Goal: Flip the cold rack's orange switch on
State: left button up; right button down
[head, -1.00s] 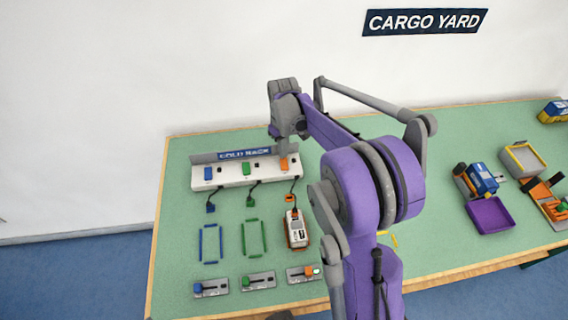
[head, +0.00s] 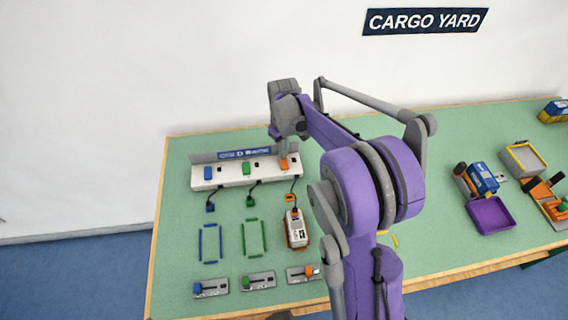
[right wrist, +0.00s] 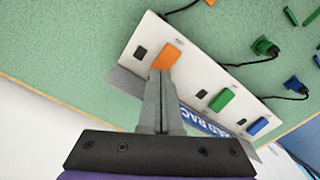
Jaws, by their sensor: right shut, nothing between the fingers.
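The cold rack (head: 236,180) is a white strip with a blue sign at the back left of the green table. It carries a blue, a green and an orange switch. The orange switch (head: 284,164) is at its right end in the head view, and it also shows in the right wrist view (right wrist: 167,55). My right gripper (right wrist: 160,78) is shut and empty, with its fingertips at the edge of the orange switch; I cannot tell whether they touch. In the head view my right gripper (head: 283,146) is over the rack's right end. My left gripper is not in view.
A white and orange device (head: 296,229) stands in front of the rack, cabled to it. Green (head: 254,237) and blue (head: 210,243) outlines lie to its left. Several slider plates line the front edge. A purple tray (head: 490,214) is at the right.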

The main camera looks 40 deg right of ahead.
jog(key=shift+f+b, duration=0.45)
jog(key=shift+f, duration=0.3)
dwell(0.3)
jog(key=shift+r+p, duration=2.25)
jog(key=shift+r, duration=1.3)
jog(key=s+a+r+t, duration=0.2)
jog(key=s+a+r, duration=0.3)
jog(key=s+a, duration=0.45)
jog(key=s+a+f+t+p, duration=0.2)
jog(key=s+a+t, duration=0.1)
jog(key=s+a, duration=0.6)
jog(key=shift+s+a, duration=0.3)
jog(key=shift+s, duration=0.1)
jog(key=shift+f, duration=0.1)
